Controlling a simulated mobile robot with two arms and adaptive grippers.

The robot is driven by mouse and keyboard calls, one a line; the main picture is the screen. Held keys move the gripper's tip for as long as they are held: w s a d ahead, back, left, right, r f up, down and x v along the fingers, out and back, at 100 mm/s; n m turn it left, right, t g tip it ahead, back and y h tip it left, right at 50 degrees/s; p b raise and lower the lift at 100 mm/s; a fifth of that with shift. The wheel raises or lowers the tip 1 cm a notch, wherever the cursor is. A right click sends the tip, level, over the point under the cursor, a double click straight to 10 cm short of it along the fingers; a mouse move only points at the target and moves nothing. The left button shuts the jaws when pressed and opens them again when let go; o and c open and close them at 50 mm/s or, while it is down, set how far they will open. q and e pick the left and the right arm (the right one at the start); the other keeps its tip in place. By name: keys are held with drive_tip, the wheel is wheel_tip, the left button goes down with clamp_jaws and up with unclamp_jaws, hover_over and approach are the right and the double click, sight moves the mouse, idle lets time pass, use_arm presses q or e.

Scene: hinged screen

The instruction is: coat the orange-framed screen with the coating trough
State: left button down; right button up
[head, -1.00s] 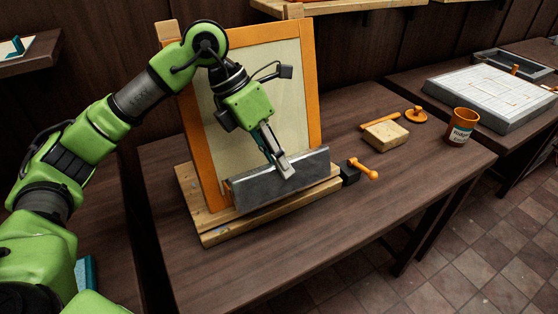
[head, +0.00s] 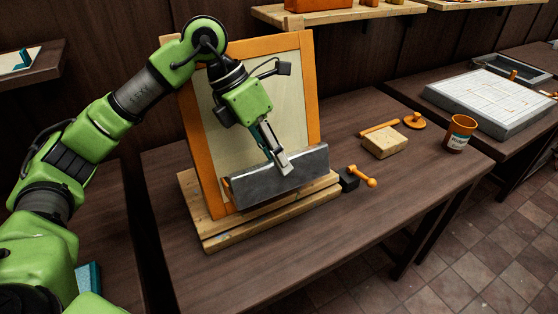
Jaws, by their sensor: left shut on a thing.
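The orange-framed screen (head: 199,165) stands upright, leaning back a little, on a wooden base (head: 222,238) on the table. Its mesh is pale cream. The grey metal coating trough (head: 250,191) lies lengthwise across the lower part of the screen, in front of the mesh near the bottom frame bar. My left gripper (head: 280,166) is shut on the trough's upper edge, right of its middle. Whether the trough touches the mesh cannot be told. My left arm hides the upper left of the frame and part of the mesh. My right gripper is not in view.
A black clamp with an orange handle (head: 362,176) sits just right of the base. Farther right on the table are a tan block (head: 385,145), an orange stick, an orange knob-like tool (head: 414,120) and an orange jar (head: 460,132). The table's front is clear.

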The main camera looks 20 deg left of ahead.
use_arm(q)
drive_tip(key=w+a+r+p, duration=0.1)
drive_tip(key=a+r+p, duration=0.1)
drive_tip(key=r+p, duration=0.5)
drive_tip(key=w+a+r+p, duration=0.1)
drive_tip(key=w+r+p, duration=0.1)
drive_tip(key=r+p, duration=0.4)
drive_tip(key=shift+a+r+p, duration=0.35)
drive_tip(key=shift+r, duration=1.9)
drive_tip(key=shift+d, duration=0.1)
drive_tip(key=shift+s+d+r, duration=0.25)
drive_tip(key=shift+s+d, duration=0.35)
drive_tip(key=shift+d, duration=0.15)
drive_tip(key=shift+s+d+r, duration=0.25)
drive_tip(key=shift+s+d, duration=0.35)
drive_tip(key=shift+d, duration=0.1)
drive_tip(key=shift+a+r, duration=0.1)
